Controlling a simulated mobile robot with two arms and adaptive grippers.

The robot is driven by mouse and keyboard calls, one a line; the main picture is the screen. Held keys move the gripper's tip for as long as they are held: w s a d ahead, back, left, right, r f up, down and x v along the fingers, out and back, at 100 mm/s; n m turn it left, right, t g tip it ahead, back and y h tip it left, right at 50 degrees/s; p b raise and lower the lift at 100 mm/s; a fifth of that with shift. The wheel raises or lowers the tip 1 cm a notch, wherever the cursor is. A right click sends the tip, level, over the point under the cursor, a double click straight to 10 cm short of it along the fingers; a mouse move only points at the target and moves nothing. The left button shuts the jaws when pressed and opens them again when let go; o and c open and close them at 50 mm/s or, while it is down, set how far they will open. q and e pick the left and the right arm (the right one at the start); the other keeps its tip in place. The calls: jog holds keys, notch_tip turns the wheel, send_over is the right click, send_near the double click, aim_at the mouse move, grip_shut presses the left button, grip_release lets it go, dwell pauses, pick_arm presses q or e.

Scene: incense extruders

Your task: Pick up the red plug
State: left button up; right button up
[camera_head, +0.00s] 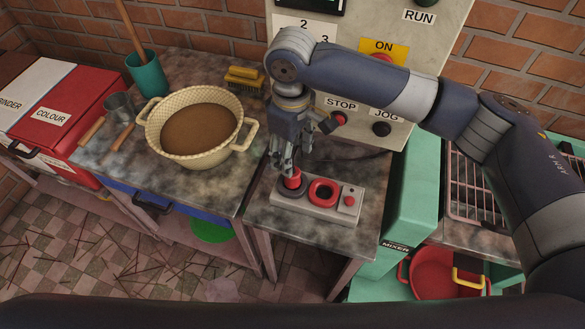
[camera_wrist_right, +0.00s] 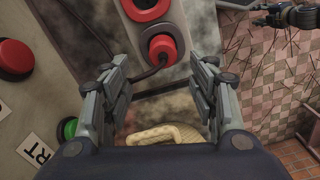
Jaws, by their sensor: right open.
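The red plug (camera_head: 292,180) sits upright in a dark round seat on a pale panel block (camera_head: 318,209), left of a red ring (camera_head: 322,192). My right gripper (camera_head: 284,162) is just above the plug, pointing down, and partly hides it. In the right wrist view, the plug (camera_wrist_right: 162,46) shows beyond the two parted fingers of my right gripper (camera_wrist_right: 160,85). Nothing is between these fingers. A black cable (camera_wrist_right: 152,73) runs beside the plug. A dark gripper, apparently my left (camera_wrist_right: 290,16), shows at the top right there; its jaws are unclear.
A cream basin (camera_head: 195,151) of brown material stands on the left table. The control cabinet (camera_head: 352,95) with STOP and JOG buttons rises behind the panel block. A green mixer (camera_head: 408,205) is to the right. The small table's front corner (camera_head: 320,242) is clear.

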aim_at(293, 179)
jog(key=f, duration=0.2)
jog(key=shift+s+f, duration=0.3)
jog(key=shift+s, duration=0.05)
jog(key=shift+w+f+p, duration=0.1)
jog(key=shift+f+p, duration=0.2)
jog(key=shift+f, duration=0.1)
notch_tip(293, 179, down, 4)
jog(key=shift+f+p, duration=0.25)
jog(key=shift+p, duration=0.25)
pick_arm(q)
jog(key=s, duration=0.1)
jog(key=s+r, duration=0.1)
jog(key=s, duration=0.1)
jog(key=shift+s+r, duration=0.15)
jog(key=shift+r, duration=0.1)
pick_arm(e)
jog(key=c, duration=1.2)
